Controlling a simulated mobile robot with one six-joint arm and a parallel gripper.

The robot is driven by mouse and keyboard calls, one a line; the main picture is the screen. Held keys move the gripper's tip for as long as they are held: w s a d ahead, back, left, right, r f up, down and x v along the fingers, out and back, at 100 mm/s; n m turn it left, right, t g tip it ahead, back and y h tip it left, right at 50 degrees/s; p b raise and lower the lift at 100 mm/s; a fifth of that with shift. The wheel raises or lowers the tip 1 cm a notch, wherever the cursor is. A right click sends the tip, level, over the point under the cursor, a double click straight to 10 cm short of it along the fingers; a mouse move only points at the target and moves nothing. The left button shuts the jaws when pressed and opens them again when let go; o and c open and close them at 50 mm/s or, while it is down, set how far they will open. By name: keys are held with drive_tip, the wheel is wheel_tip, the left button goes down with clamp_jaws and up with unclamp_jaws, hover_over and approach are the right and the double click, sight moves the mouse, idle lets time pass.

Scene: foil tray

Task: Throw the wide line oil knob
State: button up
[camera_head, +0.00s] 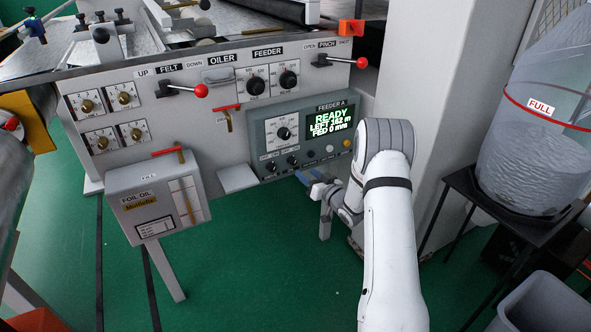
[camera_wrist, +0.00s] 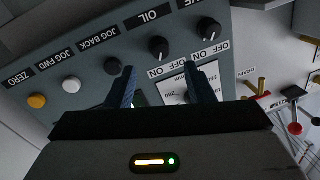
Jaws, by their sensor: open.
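The OIL-labelled knob (camera_wrist: 158,47) is a small black rotary knob with OFF and ON marks on the grey feeder panel; the wrist view shows it upside down. In the head view it is in the lower row of the panel (camera_head: 292,160). Its exact pointer setting is too small to tell. My gripper (camera_wrist: 158,68) is open, with its two dark blue fingers apart and nothing between them. The knob shows beyond the fingertips, roughly midway between them. In the head view my gripper (camera_head: 308,180) is just below and in front of the panel.
A similar OFF/ON knob (camera_wrist: 209,28) sits beside it, with the JOG BACK button (camera_wrist: 112,66) on the other side. The FEEDER A display (camera_head: 330,118) reads READY. A foil/oil box (camera_head: 160,200) stands left. A black stand (camera_head: 470,200) with a water vessel is right.

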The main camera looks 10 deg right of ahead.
sight(295, 163)
drive_tip(key=x, duration=0.6)
drive_tip(key=shift+w+a+b, duration=0.15)
drive_tip(key=shift+w+b, duration=0.05)
drive_tip(key=shift+b, duration=0.1)
